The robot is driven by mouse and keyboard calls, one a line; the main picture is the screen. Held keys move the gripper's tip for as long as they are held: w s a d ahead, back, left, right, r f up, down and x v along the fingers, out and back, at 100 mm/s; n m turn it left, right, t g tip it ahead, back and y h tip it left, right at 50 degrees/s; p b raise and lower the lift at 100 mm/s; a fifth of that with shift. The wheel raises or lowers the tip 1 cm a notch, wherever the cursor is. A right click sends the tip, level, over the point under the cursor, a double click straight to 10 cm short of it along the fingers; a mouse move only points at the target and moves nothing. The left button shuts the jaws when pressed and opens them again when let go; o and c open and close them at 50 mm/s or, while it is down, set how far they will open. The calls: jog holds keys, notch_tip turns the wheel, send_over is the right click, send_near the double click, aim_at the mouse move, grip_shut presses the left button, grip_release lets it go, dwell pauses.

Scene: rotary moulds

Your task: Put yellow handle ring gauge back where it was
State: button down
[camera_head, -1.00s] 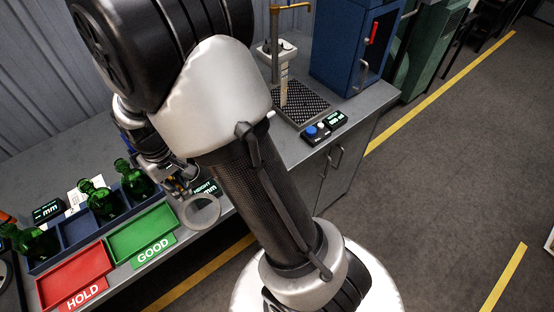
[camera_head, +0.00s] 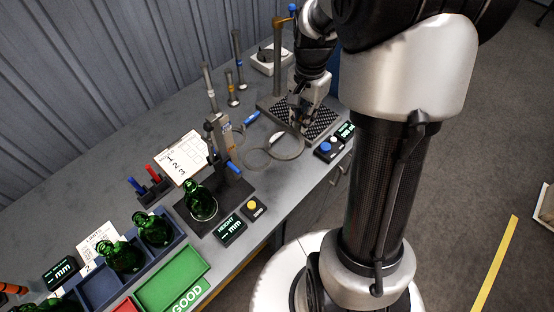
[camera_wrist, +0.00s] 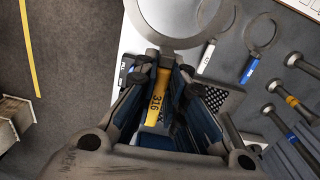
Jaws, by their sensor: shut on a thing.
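My gripper (camera_wrist: 155,95) is shut on the yellow handle of the ring gauge (camera_wrist: 160,90), which is marked 316. Its grey ring reaches out past the fingertips at the top of the wrist view. In the head view my gripper (camera_head: 300,122) is over the right part of the bench, near the dark patterned plate, and the gauge's ring (camera_head: 286,146) shows just in front of it. The yellow handle is hidden there. Two other ring gauges, one with a white handle (camera_wrist: 207,57) and one with a blue handle (camera_wrist: 249,70), lie beside it in the wrist view.
Upright plug gauges (camera_head: 238,62) stand behind. A height stand (camera_head: 222,150) with a green bottle (camera_head: 200,203) is to the left. A blue-button box (camera_head: 327,150) sits at the bench's front edge. A green tray (camera_head: 172,278) is at front left.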

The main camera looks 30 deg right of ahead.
jog(key=shift+w+d+f+m, duration=0.1)
jog(key=shift+d+f+m, duration=0.15)
jog(key=shift+m, duration=0.05)
jog(key=b, duration=0.4)
send_over(300, 165)
notch_tip(300, 165, down, 14)
jog(key=shift+r, duration=0.1)
jog(key=shift+f+b, duration=0.5)
jog(key=shift+f, duration=2.15)
jog(key=shift+r, duration=0.1)
jog(key=c, duration=2.1)
grip_release()
jog(key=shift+f, duration=0.2)
jog(key=o, duration=0.4)
jog(key=shift+o, duration=0.2)
